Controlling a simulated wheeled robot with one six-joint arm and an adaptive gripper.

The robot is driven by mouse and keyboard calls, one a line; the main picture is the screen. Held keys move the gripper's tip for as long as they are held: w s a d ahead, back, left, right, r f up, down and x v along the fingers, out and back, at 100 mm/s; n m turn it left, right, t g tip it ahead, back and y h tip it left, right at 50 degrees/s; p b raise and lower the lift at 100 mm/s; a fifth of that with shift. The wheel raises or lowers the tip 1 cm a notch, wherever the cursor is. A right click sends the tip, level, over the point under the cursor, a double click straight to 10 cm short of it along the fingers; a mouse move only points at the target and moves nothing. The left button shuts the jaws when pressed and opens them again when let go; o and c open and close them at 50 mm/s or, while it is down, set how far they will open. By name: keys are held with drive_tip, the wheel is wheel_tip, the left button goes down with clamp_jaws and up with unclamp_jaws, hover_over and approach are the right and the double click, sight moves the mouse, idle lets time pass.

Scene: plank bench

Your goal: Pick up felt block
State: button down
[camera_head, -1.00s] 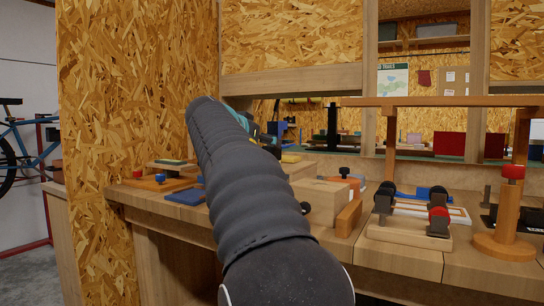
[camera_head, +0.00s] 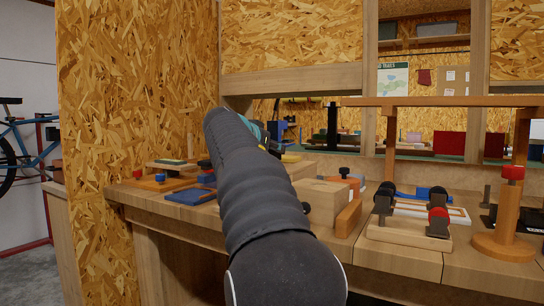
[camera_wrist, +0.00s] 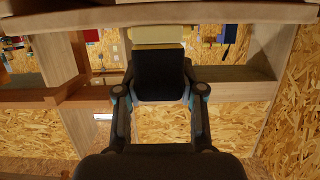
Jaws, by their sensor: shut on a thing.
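In the wrist view my gripper (camera_wrist: 160,70) has its two fingers on either side of a dark, flat-faced block (camera_wrist: 160,82), which I take to be the felt block. The fingers are closed on its sides. A yellow and cream strip (camera_wrist: 157,40) shows just past its far edge; I cannot tell whether it is part of the block. In the head view my dark sleeved arm reaches over the bench and hides most of the gripper and the block.
On the bench (camera_head: 400,258) a pale wooden box (camera_head: 322,200) stands right of my arm. Further right are a wooden stand with black and red knobs (camera_head: 438,222) and a red-topped post (camera_head: 512,173). A blue flat piece (camera_head: 190,197) lies left. A chipboard wall (camera_head: 135,100) rises at left.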

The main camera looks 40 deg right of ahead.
wheel_tip(320, 180, up, 18)
drive_tip(key=p, duration=0.8)
